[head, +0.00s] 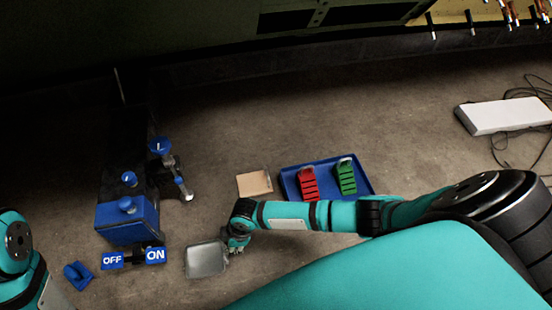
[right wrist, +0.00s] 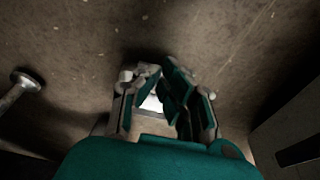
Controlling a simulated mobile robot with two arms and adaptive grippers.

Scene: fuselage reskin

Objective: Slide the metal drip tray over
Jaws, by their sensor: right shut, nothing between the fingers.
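The metal drip tray (head: 206,259) is a shallow grey square pan lying on the floor at the lower left of the head view. My right gripper (head: 235,248) is low beside the tray's right edge, very close to it; I cannot tell whether they touch. In the right wrist view the fingers of my right gripper (right wrist: 162,84) are drawn together, with nothing held. A small pale patch shows between the finger links there, and I cannot tell what it is. My left arm shows at the lower left of the head view, but its gripper is outside the frame.
A blue valve unit (head: 127,222) with an OFF/ON sign (head: 155,255) stands left of the tray. A blue wedge (head: 78,274) lies farther left. A tan square board (head: 254,183) and a blue tray (head: 292,182) with red and green blocks lie behind my right arm.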

